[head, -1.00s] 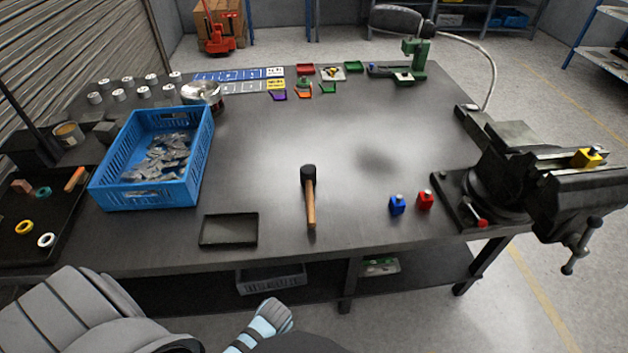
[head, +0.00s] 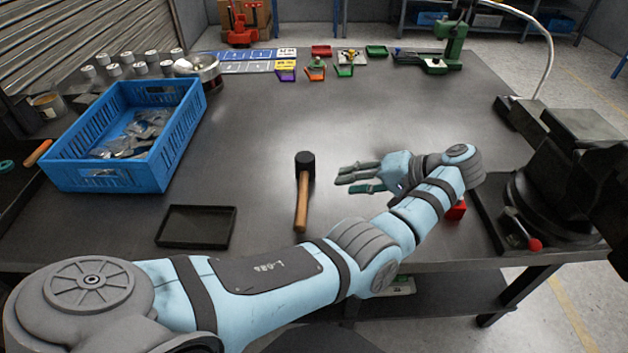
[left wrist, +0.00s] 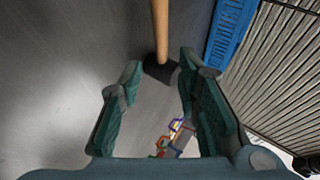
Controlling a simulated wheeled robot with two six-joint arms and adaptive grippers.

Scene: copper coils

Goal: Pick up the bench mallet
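The bench mallet lies on the dark workbench (head: 270,120), with its black head (head: 305,165) toward the back and its wooden handle (head: 301,205) toward the front edge. My left gripper (head: 350,181) is just right of the mallet, fingers pointing left toward it and apart from it. In the left wrist view the open gripper (left wrist: 160,85) has its fingers spread. The mallet's black head (left wrist: 160,69) shows between the fingertips and its handle (left wrist: 160,28) runs up out of the picture. My right gripper is not in view.
A blue crate (head: 108,178) of metal parts stands at left. A shallow black tray (head: 196,226) lies left of the handle. A vise (head: 540,195) is at right. A red block (head: 456,212) is partly hidden behind my left arm. The bench middle is clear.

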